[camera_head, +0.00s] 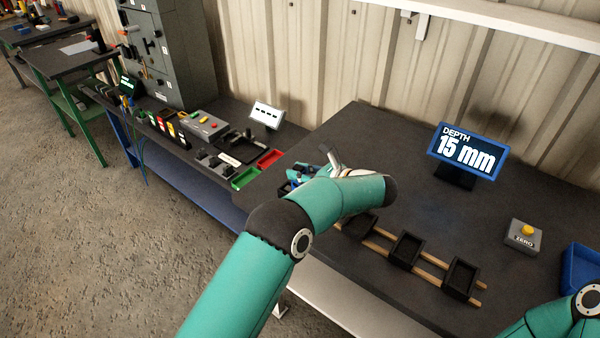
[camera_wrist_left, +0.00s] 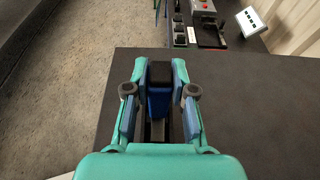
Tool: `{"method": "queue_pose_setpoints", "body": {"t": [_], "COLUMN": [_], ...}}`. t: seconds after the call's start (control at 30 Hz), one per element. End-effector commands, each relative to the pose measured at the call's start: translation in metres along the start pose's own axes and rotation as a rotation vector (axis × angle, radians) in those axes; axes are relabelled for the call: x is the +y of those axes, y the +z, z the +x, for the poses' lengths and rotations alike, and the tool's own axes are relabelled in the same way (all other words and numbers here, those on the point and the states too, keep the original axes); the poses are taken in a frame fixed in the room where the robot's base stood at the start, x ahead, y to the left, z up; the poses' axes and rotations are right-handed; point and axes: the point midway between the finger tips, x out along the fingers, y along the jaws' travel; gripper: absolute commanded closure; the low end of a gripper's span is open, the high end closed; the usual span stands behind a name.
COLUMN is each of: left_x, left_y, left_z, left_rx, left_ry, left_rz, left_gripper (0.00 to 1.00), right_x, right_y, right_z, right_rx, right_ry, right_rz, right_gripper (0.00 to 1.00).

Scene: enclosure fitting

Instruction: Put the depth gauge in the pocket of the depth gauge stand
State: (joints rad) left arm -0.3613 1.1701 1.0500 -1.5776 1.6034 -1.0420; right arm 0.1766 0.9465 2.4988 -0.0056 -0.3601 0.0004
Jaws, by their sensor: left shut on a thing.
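My left gripper (camera_wrist_left: 159,112) is shut on a blue block-like piece with a black top, which I take to be the depth gauge (camera_wrist_left: 159,88). The gauge stands between the two fingers in the left wrist view. Dark narrow parts show just below it between the fingers; I cannot tell whether they belong to the stand. In the head view my left gripper (camera_head: 299,178) is at the left end of the near bench, mostly hidden by my own arm. The depth gauge stand is not clearly seen. My right gripper is out of view.
Black trays (camera_head: 405,250) sit on wooden rails along the front of the bench (camera_head: 345,135). A display (camera_head: 467,150) reads DEPTH 15 mm. A ZERO button box (camera_head: 523,235) and a blue bin (camera_head: 582,272) are at the right. The bench's middle is clear.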

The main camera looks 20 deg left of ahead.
Motion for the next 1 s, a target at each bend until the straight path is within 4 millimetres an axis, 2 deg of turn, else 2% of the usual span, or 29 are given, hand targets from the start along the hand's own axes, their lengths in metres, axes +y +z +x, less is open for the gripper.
{"method": "queue_pose_setpoints", "body": {"t": [0.1, 0.37, 0.4, 0.53, 0.87, 1.0], "left_x": [0.0, 0.0, 0.0, 0.0, 0.0, 0.0], "left_y": [-0.006, -0.008, -0.008, -0.008, -0.006, -0.005], "left_z": [0.002, 0.002, 0.002, 0.002, 0.002, -0.009], "left_rx": [-0.001, -0.001, -0.001, -0.001, -0.001, -0.002], "left_ry": [-0.001, -0.001, -0.001, 0.0, 0.0, -0.001], "left_rz": [-0.002, -0.002, -0.002, -0.001, -0.002, -0.001], "left_gripper": [1.0, 1.0, 0.71, 0.51, 0.51, 0.51], "right_x": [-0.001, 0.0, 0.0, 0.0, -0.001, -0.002], "right_y": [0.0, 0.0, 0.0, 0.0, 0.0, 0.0], "right_z": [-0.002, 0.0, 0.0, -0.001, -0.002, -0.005], "right_rx": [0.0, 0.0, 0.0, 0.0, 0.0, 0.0], "right_ry": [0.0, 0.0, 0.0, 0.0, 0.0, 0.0], "right_rz": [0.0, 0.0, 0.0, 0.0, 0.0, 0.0], "right_gripper": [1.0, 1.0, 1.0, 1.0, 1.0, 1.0]}}
